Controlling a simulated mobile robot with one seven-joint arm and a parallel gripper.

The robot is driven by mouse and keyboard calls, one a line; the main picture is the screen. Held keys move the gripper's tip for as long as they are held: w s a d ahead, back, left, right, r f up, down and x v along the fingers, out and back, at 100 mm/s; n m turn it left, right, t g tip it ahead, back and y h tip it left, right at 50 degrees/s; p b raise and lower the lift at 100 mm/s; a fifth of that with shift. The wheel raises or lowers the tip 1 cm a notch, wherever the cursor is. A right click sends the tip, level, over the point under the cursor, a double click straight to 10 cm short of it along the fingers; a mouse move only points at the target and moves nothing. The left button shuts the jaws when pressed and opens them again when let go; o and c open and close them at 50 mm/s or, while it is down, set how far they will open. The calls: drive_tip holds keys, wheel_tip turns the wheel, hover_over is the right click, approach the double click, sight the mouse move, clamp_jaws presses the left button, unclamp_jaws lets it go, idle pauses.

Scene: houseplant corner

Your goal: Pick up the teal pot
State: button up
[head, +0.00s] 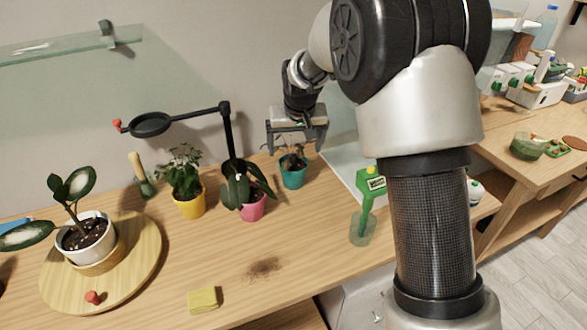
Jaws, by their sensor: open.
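From this view I cannot tell whether the fingers touch the leaves. Part of the plant is hidden behind the gripper.
A pink pot (252,207) with a dark-leaved plant stands close left, beside a black post with an arm (227,130). A yellow pot (190,205) is further left. A yellow sponge (202,300) and spilled soil (263,268) lie in front.

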sight(293, 167)
drive_tip(key=x, duration=1)
drive_tip(key=shift+f, duration=0.35)
drive_tip(key=x, duration=0.5)
drive_tip(key=shift+w+d+r, duration=0.1)
drive_tip(key=shift+w+r, duration=0.05)
drive_tip(key=c, duration=1.4)
drive_tip(key=shift+o, duration=0.2)
drive_tip(key=shift+r, duration=0.1)
